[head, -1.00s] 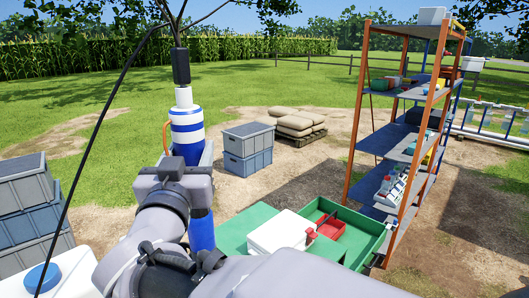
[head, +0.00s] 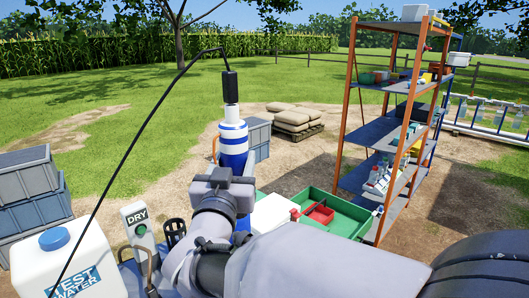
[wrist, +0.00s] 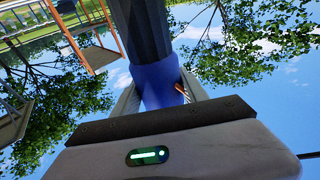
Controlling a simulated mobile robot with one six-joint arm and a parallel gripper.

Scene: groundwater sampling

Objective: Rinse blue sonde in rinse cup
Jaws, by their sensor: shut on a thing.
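The blue sonde (head: 233,142) stands nearly upright in my gripper (head: 228,176), with blue and white bands and a black cable from its top. My gripper is shut on it and hides part of its lower body. In the wrist view a blue section of the sonde (wrist: 160,84) lies between the fingers, with a dark grey part beyond. A thin orange piece shows beside the sonde in both views. I cannot make out the rinse cup in either view. The sonde's lower end is mostly hidden behind my gripper and arm.
A white TEST WATER container (head: 95,255) with a blue cap stands at lower left. A DRY sign (head: 138,218) and a black slotted holder (head: 174,232) are beside it. A green tray (head: 345,222), a white box (head: 272,214) and a tall shelf (head: 382,130) stand right.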

